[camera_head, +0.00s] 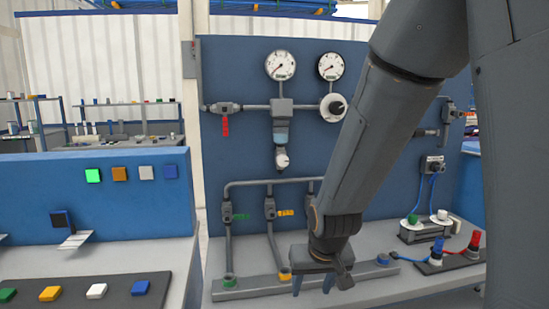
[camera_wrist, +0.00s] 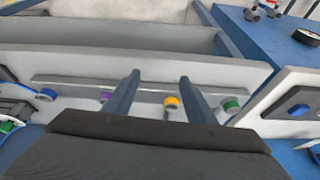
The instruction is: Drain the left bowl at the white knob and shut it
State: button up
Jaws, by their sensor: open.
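The left bowl (camera_head: 281,137) is a small bluish translucent cup under a grey pipe block on the blue panel. The white knob (camera_head: 282,160) sits at its lower end. Whether the bowl holds liquid is too small to tell. A right bowl is not visible; my arm covers that part of the panel. My gripper (camera_head: 313,284) points down over the bench, low and to the right of the white knob, well apart from it. In the wrist view my gripper (camera_wrist: 160,80) shows two separated blue fingers with nothing held between them. The knob is not in the wrist view.
Two gauges (camera_head: 281,65) and a red-handled valve (camera_head: 225,121) are above. Pipes with a green-handled valve (camera_head: 228,212) and a yellow-handled valve (camera_head: 271,208) run below. A pipe rail with coloured ports (camera_wrist: 171,102) lies under my fingers. Space before the knob looks clear.

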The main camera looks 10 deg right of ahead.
jog(key=w+r+m+t+p, duration=0.1)
jog(key=w+r+t+p, duration=0.45)
jog(key=w, duration=1.05)
jog(key=m+t+p, duration=0.1)
jog(key=t+p, duration=0.3)
jog(key=t, duration=0.4)
send_near(284, 161)
jog(key=w, duration=0.4)
jog(key=w+p, duration=0.1)
jog(key=w, duration=0.2)
jog(key=w+p, duration=0.1)
jog(key=w, duration=0.1)
jog(key=shift+w+a+f, duration=0.1)
jog(key=shift+w+f, duration=0.1)
jog(key=shift+f, duration=0.1)
jog(key=c, duration=1)
